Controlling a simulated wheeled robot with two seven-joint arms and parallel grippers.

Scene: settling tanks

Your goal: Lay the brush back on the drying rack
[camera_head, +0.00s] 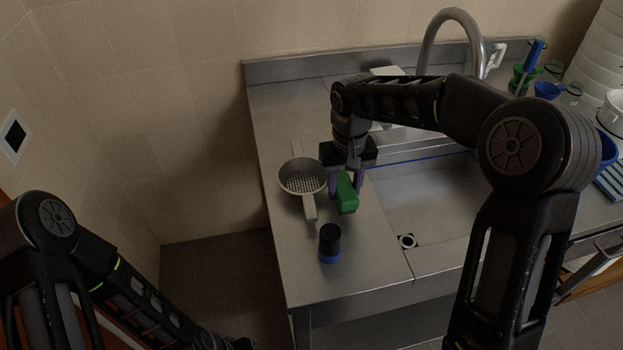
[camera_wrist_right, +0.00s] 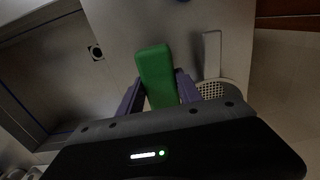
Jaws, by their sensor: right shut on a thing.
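My right gripper (camera_head: 347,183) is shut on a green block-shaped thing (camera_head: 347,197), which I take to be the brush. It is over the steel counter left of the sink. In the right wrist view the green thing (camera_wrist_right: 157,75) sits between the purple fingers (camera_wrist_right: 157,92); no bristles show. A blue-grey slatted thing (camera_head: 611,184) at the right edge may be the drying rack, but it is cut off and I cannot be sure.
A strainer with a handle (camera_head: 302,177) lies just left of the green thing. A dark cylinder with a blue base (camera_head: 329,243) stands in front. The sink basin (camera_head: 440,205) and tap (camera_head: 452,22) are to the right. A green cup (camera_head: 522,78) stands at back right.

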